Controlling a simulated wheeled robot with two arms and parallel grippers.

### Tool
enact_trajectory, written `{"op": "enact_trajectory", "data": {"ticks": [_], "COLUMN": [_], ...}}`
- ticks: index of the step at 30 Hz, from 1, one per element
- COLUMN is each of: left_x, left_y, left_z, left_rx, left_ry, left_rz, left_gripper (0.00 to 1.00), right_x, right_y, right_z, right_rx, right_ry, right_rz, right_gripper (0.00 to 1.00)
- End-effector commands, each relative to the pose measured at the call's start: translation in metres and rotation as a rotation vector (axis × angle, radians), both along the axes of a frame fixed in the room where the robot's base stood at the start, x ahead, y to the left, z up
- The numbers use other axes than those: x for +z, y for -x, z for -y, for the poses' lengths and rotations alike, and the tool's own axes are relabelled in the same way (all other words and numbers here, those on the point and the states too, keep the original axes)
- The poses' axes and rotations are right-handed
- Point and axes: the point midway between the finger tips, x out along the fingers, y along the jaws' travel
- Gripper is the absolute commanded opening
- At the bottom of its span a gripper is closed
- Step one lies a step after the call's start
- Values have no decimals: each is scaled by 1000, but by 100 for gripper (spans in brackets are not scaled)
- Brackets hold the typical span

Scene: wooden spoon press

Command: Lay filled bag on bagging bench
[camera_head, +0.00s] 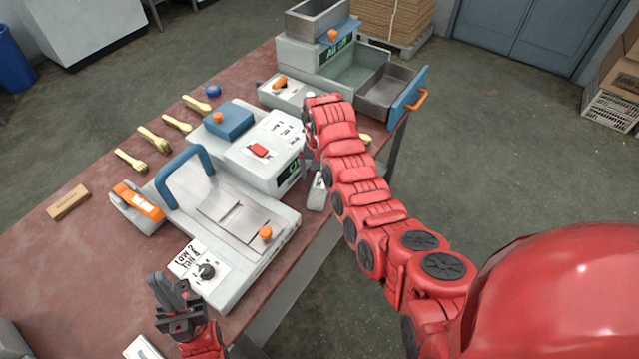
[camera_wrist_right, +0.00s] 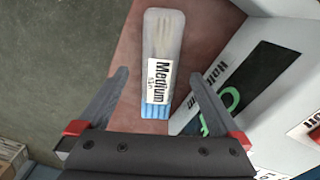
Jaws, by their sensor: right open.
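In the head view my right arm hides most of that spot; a small pale item (camera_head: 317,192) below the wrist may be the bag. My left gripper (camera_head: 176,300) hangs near the bench's front, by the press's dial; its opening is unclear.
A press with a blue handle (camera_head: 184,165) and a white machine with a red switch (camera_head: 258,151) fill the bench middle. An open metal drawer (camera_head: 385,88) juts out at the far end.

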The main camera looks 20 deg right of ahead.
Motion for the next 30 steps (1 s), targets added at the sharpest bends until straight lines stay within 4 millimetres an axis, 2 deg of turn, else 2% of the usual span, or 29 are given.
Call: {"op": "enact_trajectory", "data": {"ticks": [2, 3, 5, 9, 15, 21, 30], "left_x": [-9, -4, -2, 21, 31, 31, 31], "left_y": [0, 0, 0, 0, 0, 0, 0], "left_z": [0, 0, 0, 0, 0, 0, 0], "left_rx": [0, 0, 0, 0, 0, 0, 0], "left_ry": [0, 0, 0, 0, 0, 0, 0], "left_rz": [0, 0, 0, 1, 0, 0, 0], "left_gripper": [0, 0, 0, 0, 0, 0, 0], "right_x": [13, 27, 42, 76, 106, 126, 130], "right_y": [-1, -1, -1, 0, 0, 0, 0], "right_z": [0, 0, 0, 1, 2, 1, 0], "right_rx": [-1, -1, 0, -1, -1, 1, -1], "right_ry": [-1, -1, -1, -2, 0, 0, 0], "right_rz": [7, 5, 7, 1, 2, 1, 0], "right_gripper": [100, 100, 100, 100, 100, 100, 100]}}
